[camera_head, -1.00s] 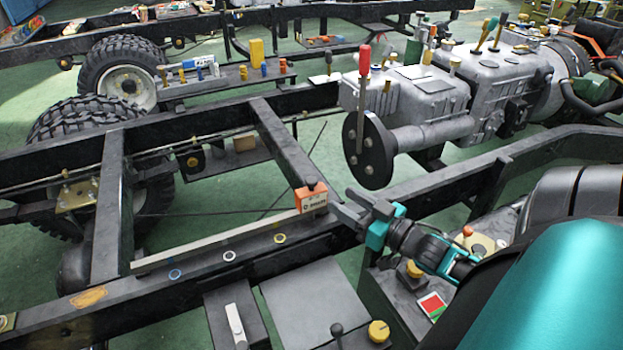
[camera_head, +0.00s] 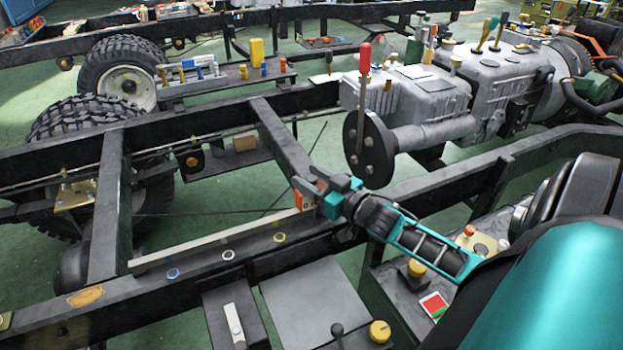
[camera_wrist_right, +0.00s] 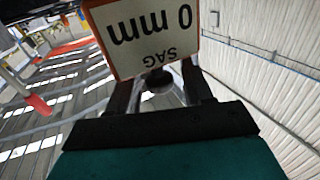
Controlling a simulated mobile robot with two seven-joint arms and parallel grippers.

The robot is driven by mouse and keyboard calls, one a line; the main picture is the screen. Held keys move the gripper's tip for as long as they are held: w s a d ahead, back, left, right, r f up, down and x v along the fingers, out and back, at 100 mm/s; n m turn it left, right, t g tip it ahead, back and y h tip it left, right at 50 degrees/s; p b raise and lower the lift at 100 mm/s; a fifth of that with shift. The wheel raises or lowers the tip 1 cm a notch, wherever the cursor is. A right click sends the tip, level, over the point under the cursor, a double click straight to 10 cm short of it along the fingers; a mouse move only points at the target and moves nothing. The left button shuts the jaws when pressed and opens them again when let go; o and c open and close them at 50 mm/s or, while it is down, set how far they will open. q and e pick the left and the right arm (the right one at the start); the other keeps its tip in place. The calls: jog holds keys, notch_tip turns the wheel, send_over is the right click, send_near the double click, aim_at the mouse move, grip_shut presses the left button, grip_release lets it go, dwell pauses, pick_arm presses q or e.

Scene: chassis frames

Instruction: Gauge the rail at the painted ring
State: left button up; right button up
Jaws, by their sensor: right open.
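The gauge (camera_head: 299,200), a small orange box, stands at the right end of the pale straight rail (camera_head: 205,239) on the near chassis beam. In the right wrist view its white face (camera_wrist_right: 150,32) reads "0 mm SAG" upside down. My right gripper (camera_head: 313,184) is open at the gauge and partly hides it; its fingers also show in the wrist view (camera_wrist_right: 163,88). I cannot tell whether they touch it. A yellow ring (camera_head: 279,237), a white ring (camera_head: 228,255) and a blue ring (camera_head: 173,274) lie along the beam beside the rail. My left gripper is not in view.
A grey gearbox (camera_head: 430,95) with a round flange and a red-handled tool (camera_head: 364,60) stands behind my right arm. A crossmember (camera_head: 280,140) meets the beam near the gauge. A flat grey plate (camera_head: 315,300) lies in front. Space above the rail is clear.

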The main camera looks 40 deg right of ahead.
grip_shut()
dwell(0.4)
jog(key=w+a, duration=0.1)
jog(key=a, duration=0.2)
jog(key=a+p, duration=0.1)
jog(key=a, duration=0.1)
jog(key=w+a+p, duration=0.1)
jog(key=a, duration=0.2)
jog(key=shift+w+a, duration=0.45)
jog(key=shift+a, duration=0.15)
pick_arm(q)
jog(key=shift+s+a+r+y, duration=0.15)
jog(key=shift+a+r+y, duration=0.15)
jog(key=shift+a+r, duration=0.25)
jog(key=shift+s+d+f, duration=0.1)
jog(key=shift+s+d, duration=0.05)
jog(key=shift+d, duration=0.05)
pick_arm(e)
grip_release()
